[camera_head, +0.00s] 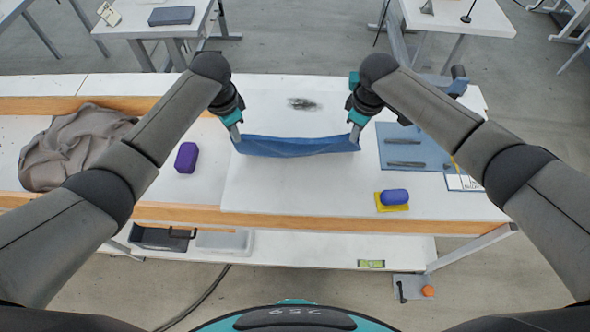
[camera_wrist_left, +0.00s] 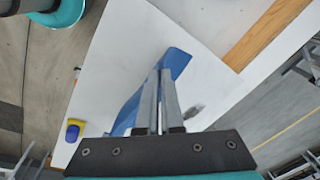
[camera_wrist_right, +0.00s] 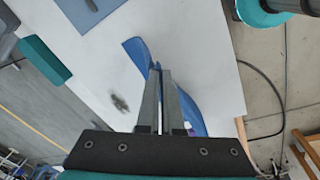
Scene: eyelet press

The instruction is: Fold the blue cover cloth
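The blue cover cloth (camera_head: 297,147) is stretched between my two grippers above the white table top, its middle sagging slightly. My left gripper (camera_head: 236,137) is shut on its left end, and my right gripper (camera_head: 354,138) is shut on its right end. In the left wrist view the cloth (camera_wrist_left: 178,62) shows beyond and beside the closed fingers (camera_wrist_left: 157,75). In the right wrist view the cloth (camera_wrist_right: 136,50) shows on both sides of the closed fingers (camera_wrist_right: 158,72). Whether its lower edge touches the table is unclear.
A purple block (camera_head: 186,158) and a crumpled grey-brown cloth (camera_head: 75,146) lie to the left. A blue mat (camera_head: 415,140) with dark tools lies to the right. A blue block (camera_head: 395,196) sits on a yellow pad (camera_head: 393,207). The table front centre is clear.

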